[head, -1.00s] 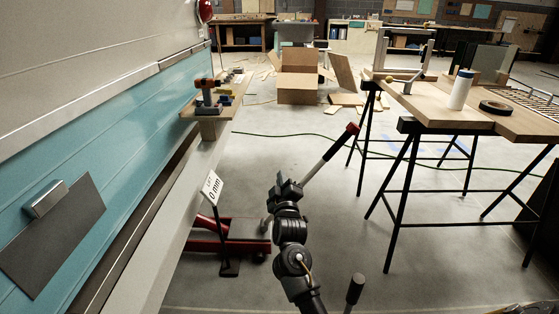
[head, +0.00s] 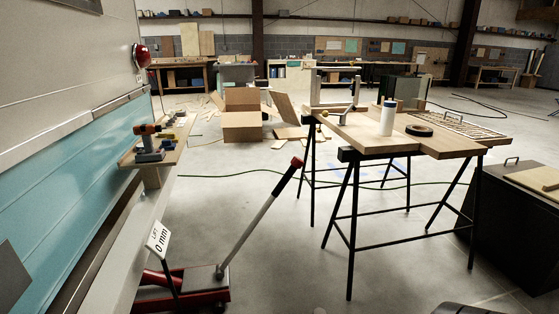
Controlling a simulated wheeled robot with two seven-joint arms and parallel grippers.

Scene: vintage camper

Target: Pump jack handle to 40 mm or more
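A red floor jack (head: 190,284) stands low on the concrete floor, partly under the camper's lower edge. Its grey handle (head: 249,229) rises from the jack and leans up to the right, ending in a red grip (head: 296,162). A white sign (head: 158,239) beside the jack reads "LIFT 0 mm". Neither of my grippers shows in the head view, and nothing is touching the handle. A small dark rounded shape sits at the bottom edge; I cannot tell what it is.
The blue and cream camper side (head: 62,190) fills the left, with a wooden shelf (head: 158,165) holding tools. A trestle table (head: 360,140) stands right of the handle. A dark chest (head: 505,220) stands at far right. Cardboard boxes (head: 242,125) lie behind.

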